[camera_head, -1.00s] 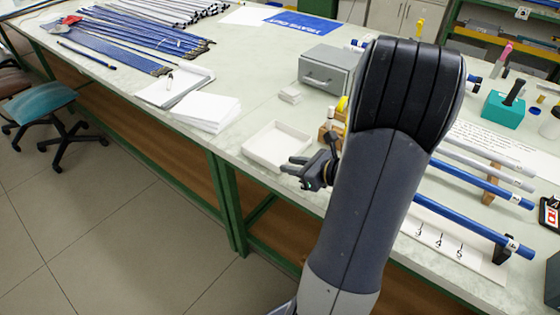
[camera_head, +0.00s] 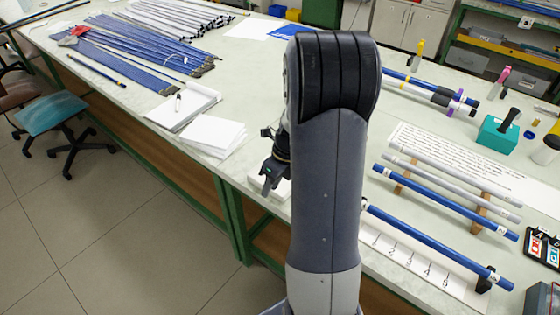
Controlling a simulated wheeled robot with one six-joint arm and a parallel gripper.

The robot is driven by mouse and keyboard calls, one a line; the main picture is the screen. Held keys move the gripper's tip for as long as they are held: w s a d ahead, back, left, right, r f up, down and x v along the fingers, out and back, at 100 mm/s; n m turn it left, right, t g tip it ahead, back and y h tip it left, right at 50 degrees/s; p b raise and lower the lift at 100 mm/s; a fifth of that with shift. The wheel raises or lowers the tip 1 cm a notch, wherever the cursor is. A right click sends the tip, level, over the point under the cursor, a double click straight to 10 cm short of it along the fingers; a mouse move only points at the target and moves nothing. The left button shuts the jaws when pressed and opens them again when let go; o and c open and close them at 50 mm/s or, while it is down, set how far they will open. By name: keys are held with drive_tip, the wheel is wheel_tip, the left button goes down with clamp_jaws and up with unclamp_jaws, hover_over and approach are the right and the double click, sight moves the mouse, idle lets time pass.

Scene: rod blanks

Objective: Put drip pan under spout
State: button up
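A small part of a white, shallow pan (camera_head: 284,189) shows near the front edge of the bench, just left of my arm. My arm hides the rest of it. My gripper (camera_head: 268,181) points down at the pan's left side, its fingers overlapping it in the picture. I cannot tell whether the fingers touch or grip it. No spout can be made out; the area behind my arm is hidden.
A stack of white paper (camera_head: 212,136) and a notebook (camera_head: 187,106) lie left of my gripper. Blue rods (camera_head: 445,201) rest on supports at right, near a numbered white board (camera_head: 418,255). A teal block (camera_head: 498,134) stands farther right. Bench surface between paper and gripper is clear.

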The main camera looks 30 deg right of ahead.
drive_tip(key=w+d+r+h+p, duration=0.1)
drive_tip(key=w+r+h+p, duration=0.25)
drive_tip(key=w, duration=0.25)
drive_tip(key=shift+m+g, duration=0.3)
drive_tip(key=shift+g, duration=0.1)
drive_tip(key=f, duration=0.5)
drive_tip(key=shift+s, duration=0.2)
drive_tip(key=shift+w+f+p, duration=0.2)
drive_tip(key=shift+f+p, duration=0.1)
drive_tip(key=shift+f, duration=1.05)
drive_tip(key=shift+w+f+p, duration=0.15)
drive_tip(key=shift+f+p, duration=0.15)
drive_tip(key=shift+f, duration=1.05)
drive_tip(key=shift+c, duration=0.3)
clamp_jaws()
